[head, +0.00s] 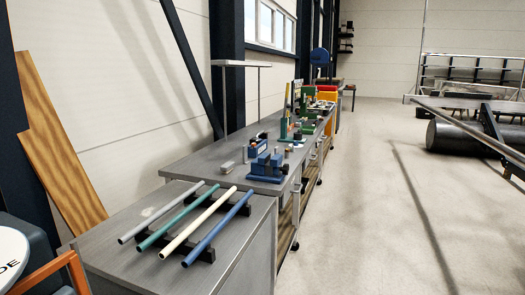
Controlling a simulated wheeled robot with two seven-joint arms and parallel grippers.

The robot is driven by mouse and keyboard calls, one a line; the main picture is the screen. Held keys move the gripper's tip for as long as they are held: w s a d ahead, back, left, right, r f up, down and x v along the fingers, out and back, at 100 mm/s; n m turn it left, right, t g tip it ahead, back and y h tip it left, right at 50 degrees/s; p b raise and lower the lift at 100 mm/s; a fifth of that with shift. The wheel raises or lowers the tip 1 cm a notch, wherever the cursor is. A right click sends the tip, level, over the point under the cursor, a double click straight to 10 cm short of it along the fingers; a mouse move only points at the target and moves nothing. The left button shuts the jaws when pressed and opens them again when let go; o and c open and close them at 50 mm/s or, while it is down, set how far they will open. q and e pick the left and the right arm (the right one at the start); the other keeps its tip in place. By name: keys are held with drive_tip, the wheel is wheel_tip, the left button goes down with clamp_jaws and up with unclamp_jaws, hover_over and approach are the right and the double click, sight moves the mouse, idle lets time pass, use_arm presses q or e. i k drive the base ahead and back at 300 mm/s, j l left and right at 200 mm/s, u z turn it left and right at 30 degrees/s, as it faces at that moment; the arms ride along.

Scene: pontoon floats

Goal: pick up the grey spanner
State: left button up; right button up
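I cannot make out a grey spanner in the head view. Small pale metal pieces (228,167) lie on the grey workbench (195,162) beyond the near bench, too small to identify. Neither of my grippers shows in the head view.
The near grey bench (120,270) carries grey, green, cream and blue tubes on black supports. A blue vise (267,167) stands on the workbench, with tools and bins farther back. A wooden plank (55,145) leans at left. The floor (375,220) at right is open.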

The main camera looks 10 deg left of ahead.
sight(259, 135)
drive_tip(key=i+l+u, duration=0.65)
drive_tip(key=i+l, duration=1.05)
drive_tip(key=l, duration=0.2)
drive_tip(key=i+l+u, duration=0.1)
drive_tip(key=i+l, duration=0.6)
drive_tip(key=l, duration=0.25)
drive_tip(key=i+l+u, duration=0.25)
drive_tip(key=i+l, duration=0.15)
drive_tip(key=l, duration=0.2)
drive_tip(key=i+l+u, duration=0.2)
drive_tip(key=i+l, duration=0.15)
drive_tip(key=l, duration=0.3)
drive_tip(key=i+l+u, duration=0.15)
drive_tip(key=l, duration=0.2)
drive_tip(key=i+l+u, duration=0.1)
drive_tip(key=l, duration=0.3)
drive_tip(key=i+l+u, duration=0.1)
drive_tip(key=l, duration=0.25)
drive_tip(key=i+l+u, duration=0.1)
drive_tip(key=l, duration=0.3)
drive_tip(key=i, duration=0.1)
